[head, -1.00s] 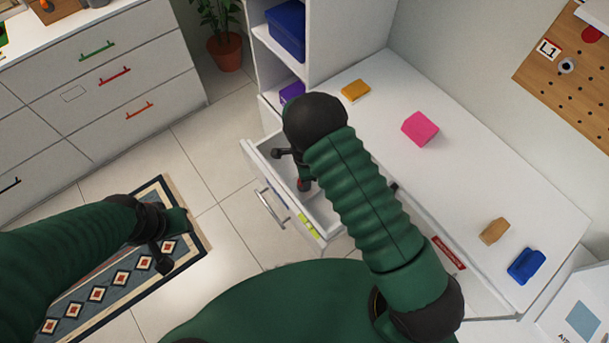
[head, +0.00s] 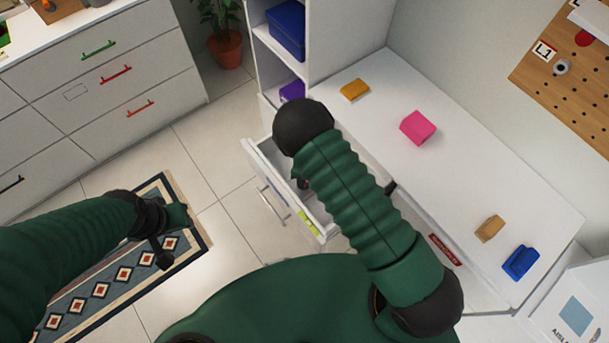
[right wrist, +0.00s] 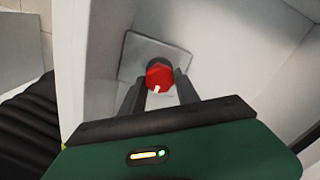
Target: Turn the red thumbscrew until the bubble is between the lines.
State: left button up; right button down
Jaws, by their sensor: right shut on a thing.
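The red thumbscrew (right wrist: 159,75) has a white mark and sits on a grey square plate in the right wrist view. My right gripper (right wrist: 158,86) is shut on it, one dark finger on each side. In the head view my right arm hides the thumbscrew and most of that gripper, above the open drawer (head: 262,160). A yellow-green strip (head: 309,224), which looks like the level's vial, lies on the drawer's front edge. Its bubble and lines are too small to tell. My left gripper (head: 170,240) hangs over the rug, away from the drawer; its jaws are unclear.
The white desktop (head: 370,130) beside the drawer bears a yellow block (head: 354,89), a pink block (head: 417,128), a tan block (head: 489,228) and a blue block (head: 520,262). A shelf unit (head: 318,50) stands behind the drawer.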

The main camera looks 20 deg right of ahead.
jog(key=shift+w+r, duration=0.1)
jog(key=shift+w, duration=0.1)
jog(key=c, duration=1.2)
grip_release()
jog(key=shift+c, duration=0.2)
jog(key=o, duration=0.3)
jog(key=shift+o, duration=0.2)
jog(key=shift+s, duration=0.1)
notch_tip(320, 180, up, 17)
jog(key=shift+f+p, duration=0.2)
jog(key=shift+p, duration=0.25)
